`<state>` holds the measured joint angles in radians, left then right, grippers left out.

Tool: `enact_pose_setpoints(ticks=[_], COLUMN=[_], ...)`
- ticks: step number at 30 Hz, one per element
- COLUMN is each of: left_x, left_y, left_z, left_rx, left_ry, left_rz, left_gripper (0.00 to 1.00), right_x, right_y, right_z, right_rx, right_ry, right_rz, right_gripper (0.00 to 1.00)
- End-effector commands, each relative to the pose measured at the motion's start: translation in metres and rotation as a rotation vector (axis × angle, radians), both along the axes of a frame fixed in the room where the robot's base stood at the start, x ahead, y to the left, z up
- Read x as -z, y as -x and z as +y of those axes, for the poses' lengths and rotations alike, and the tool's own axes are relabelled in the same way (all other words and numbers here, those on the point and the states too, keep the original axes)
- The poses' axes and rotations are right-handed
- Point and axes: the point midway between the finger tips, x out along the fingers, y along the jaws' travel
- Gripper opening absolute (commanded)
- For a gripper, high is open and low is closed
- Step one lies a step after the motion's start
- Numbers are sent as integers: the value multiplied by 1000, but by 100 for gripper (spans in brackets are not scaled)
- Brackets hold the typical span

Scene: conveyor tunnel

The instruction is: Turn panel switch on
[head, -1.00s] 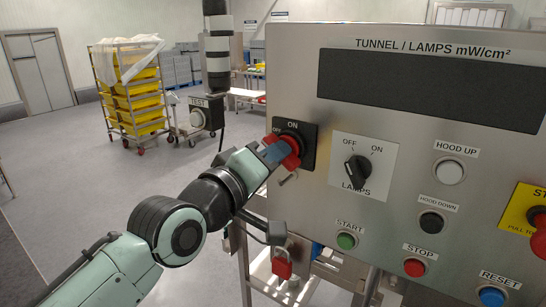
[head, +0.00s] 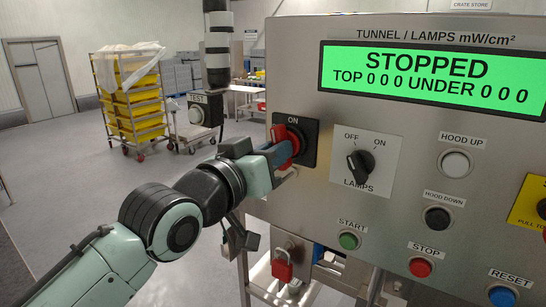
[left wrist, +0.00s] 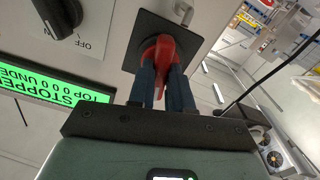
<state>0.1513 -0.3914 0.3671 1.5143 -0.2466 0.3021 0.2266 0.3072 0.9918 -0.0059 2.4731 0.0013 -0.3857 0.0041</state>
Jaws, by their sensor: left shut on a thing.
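The panel switch is a red rotary handle (head: 292,146) on a black square plate (head: 309,133) marked ON, at the panel's left edge. My left gripper (head: 280,153) is shut on the red handle. In the left wrist view, its two dark fingers (left wrist: 165,88) sit on either side of the red handle (left wrist: 163,50). The handle stands upright, toward ON; the gripper hides the lower part of the plate. The panel display (head: 432,79) is lit green and reads STOPPED, TOP 000 UNDER 000. My right gripper is not in view.
The LAMPS knob (head: 360,166) is just right of the switch. START (head: 349,240), STOP (head: 420,267) and RESET (head: 502,297) buttons sit lower on the panel. A red padlock (head: 282,266) hangs below. Open floor lies to the left, with a crate trolley (head: 133,107).

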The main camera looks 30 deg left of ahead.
Motion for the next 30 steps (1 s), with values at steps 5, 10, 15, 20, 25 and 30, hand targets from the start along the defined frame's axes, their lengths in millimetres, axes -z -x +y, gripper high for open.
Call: enact_pose_setpoints(ticks=[5,10,15,20,25,30], left_x=[1,0,0,0,0,0], left_y=[0,0,0,0,0,0], left_z=[0,0,0,0,0,0], left_rx=[1,1,0,0,0,-1], left_ry=[-114,-187,-228,-243,-246,-246], left_rz=[-10,-15,-18,-18,-18,-18], left_gripper=[0,0,0,0,0,0], right_x=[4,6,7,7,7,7], right_y=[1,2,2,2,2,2], right_z=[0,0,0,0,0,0], right_rx=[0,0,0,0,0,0], right_ry=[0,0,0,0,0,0], right_rz=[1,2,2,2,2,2], right_gripper=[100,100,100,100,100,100])
